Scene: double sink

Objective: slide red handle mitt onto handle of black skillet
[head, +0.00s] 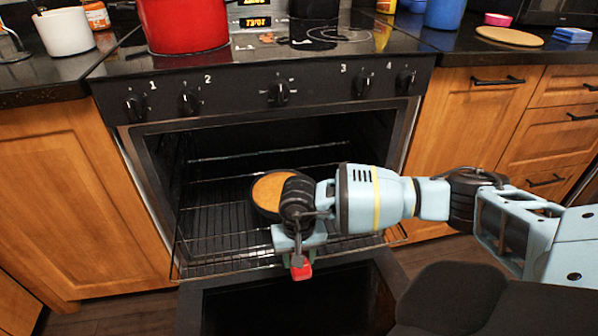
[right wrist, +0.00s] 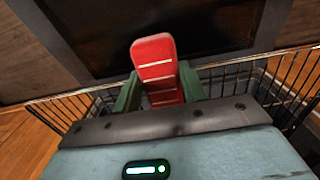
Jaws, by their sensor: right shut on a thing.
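The black skillet (head: 257,206) sits on the pulled-out oven rack in the head view, with a round golden-brown filling (head: 268,188). My right arm covers its right side, and I cannot make out its handle. My right gripper (head: 299,266) is near the rack's front edge, in front of the skillet. It is shut on the red handle mitt (head: 302,271). In the right wrist view the mitt (right wrist: 156,68) is red with pale stripes, held between the green fingers of the gripper (right wrist: 158,88). Whether the mitt touches the handle cannot be told. My left gripper is not in view.
The wire rack (head: 215,235) sticks out of the open oven above the lowered door (head: 195,305). Wooden cabinets (head: 75,200) flank the oven. A red pot (head: 183,25) stands on the stove top. The rack's left part is empty.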

